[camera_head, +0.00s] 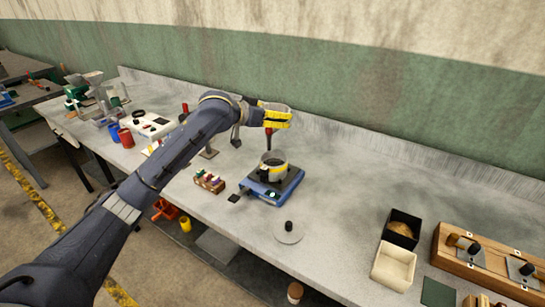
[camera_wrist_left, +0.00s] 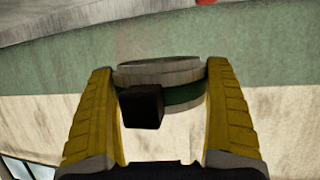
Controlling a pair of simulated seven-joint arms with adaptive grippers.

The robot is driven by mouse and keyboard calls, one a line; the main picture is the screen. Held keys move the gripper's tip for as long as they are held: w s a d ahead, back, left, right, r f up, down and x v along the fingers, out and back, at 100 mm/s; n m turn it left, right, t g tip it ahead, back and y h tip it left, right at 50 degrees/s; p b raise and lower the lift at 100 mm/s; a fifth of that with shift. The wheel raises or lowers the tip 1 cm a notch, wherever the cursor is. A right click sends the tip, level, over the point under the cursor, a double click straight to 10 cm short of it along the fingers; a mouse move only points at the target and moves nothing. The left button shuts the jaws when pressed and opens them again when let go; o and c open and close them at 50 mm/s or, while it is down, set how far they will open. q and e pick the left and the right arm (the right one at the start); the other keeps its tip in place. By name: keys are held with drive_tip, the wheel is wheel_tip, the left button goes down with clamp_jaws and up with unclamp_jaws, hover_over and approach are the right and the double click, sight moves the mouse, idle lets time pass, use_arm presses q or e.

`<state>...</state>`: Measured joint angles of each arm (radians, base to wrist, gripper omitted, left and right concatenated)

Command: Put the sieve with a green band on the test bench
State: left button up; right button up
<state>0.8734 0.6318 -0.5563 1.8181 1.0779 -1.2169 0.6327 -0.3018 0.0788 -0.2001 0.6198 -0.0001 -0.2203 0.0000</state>
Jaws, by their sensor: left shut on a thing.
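The sieve (camera_wrist_left: 160,72) is a round pale metal ring with a green band (camera_wrist_left: 188,96) and a black block on its side. My left gripper (camera_wrist_left: 160,112) is shut on it, with a yellow finger on each side. In the head view the gripper (camera_head: 277,117) holds the sieve (camera_head: 274,106) up above the back of the long grey bench (camera_head: 345,200). The fingers partly hide the sieve there. My right gripper is in neither view.
A blue device (camera_head: 260,192) carries a round vessel with a yellow band (camera_head: 273,167). A flat disc with a black knob (camera_head: 289,236), a black box (camera_head: 402,228), a cream tray (camera_head: 393,265) and a wooden rack (camera_head: 485,262) stand right. Bench between them is clear.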

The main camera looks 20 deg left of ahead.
use_arm(q)
wheel_tip(320, 180, down, 16)
drive_tip(key=shift+r, duration=0.2)
idle(0.5)
drive_tip(key=shift+f, duration=0.15)
drive_tip(key=o, duration=1.4)
drive_tip(key=shift+c, duration=0.2)
drive_tip(key=v, duration=1.7)
drive_tip(key=shift+s+f, duration=0.15)
drive_tip(key=shift+s, duration=0.1)
